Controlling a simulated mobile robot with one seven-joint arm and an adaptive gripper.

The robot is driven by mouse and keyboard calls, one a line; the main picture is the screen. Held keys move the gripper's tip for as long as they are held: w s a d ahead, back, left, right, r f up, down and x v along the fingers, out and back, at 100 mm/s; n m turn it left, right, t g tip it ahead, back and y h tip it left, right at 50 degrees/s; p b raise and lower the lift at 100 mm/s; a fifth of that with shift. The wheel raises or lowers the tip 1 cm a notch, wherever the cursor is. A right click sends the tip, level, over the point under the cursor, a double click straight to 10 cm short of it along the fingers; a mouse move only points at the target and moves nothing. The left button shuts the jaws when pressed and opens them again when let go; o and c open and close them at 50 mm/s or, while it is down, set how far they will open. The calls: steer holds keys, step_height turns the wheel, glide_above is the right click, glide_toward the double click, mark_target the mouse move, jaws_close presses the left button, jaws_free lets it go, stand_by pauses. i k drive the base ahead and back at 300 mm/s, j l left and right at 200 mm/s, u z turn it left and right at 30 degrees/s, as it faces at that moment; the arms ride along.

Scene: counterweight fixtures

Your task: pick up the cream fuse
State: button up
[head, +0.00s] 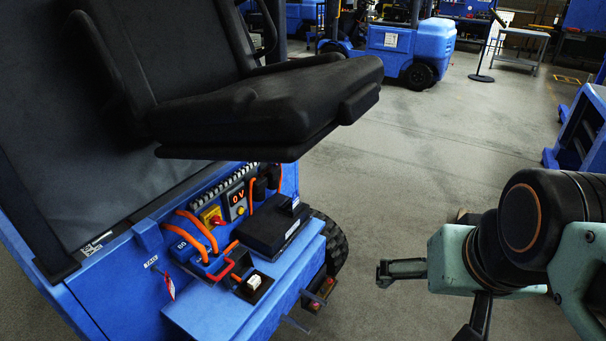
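A small cream block (254,281), which looks like the cream fuse, sits upright in a black holder on the blue forklift's open side compartment. A red handle-like part stands just left of it. My gripper (424,304) is to the right of the forklift, over the floor and well apart from the fuse. Its fingers are spread wide, one pointing left and one pointing down, with nothing seen between them. The lower finger's tip is cut off by the picture's bottom edge.
A black box (270,226) lies behind the fuse, beside orange cables (196,229) and a display reading "0 V" (237,197). The black seat (262,105) overhangs the compartment. A wheel (332,245) stands at right. Open floor lies between forklift and gripper.

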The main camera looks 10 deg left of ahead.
mark_target(256, 280)
steer(key=i+j+u, duration=0.1)
steer(key=j+u, duration=0.15)
steer(key=i+j+u, duration=0.25)
steer(key=j+u, duration=0.25)
steer(key=j, duration=0.15)
steer(key=l+u, duration=0.25)
steer(key=l, duration=0.15)
steer(key=l+u, duration=0.25)
steer(key=l, duration=0.15)
steer(key=j+z, duration=0.25)
steer(key=j, duration=0.15)
steer(key=j+z, duration=0.25)
steer(key=j, duration=0.15)
steer(key=k+l+u, duration=0.2)
steer(key=l, duration=0.2)
steer(key=l+u, duration=0.2)
steer(key=l, duration=0.2)
steer(key=k+l+u, duration=0.15)
steer(key=k+l, duration=0.05)
steer(key=l, duration=0.1)
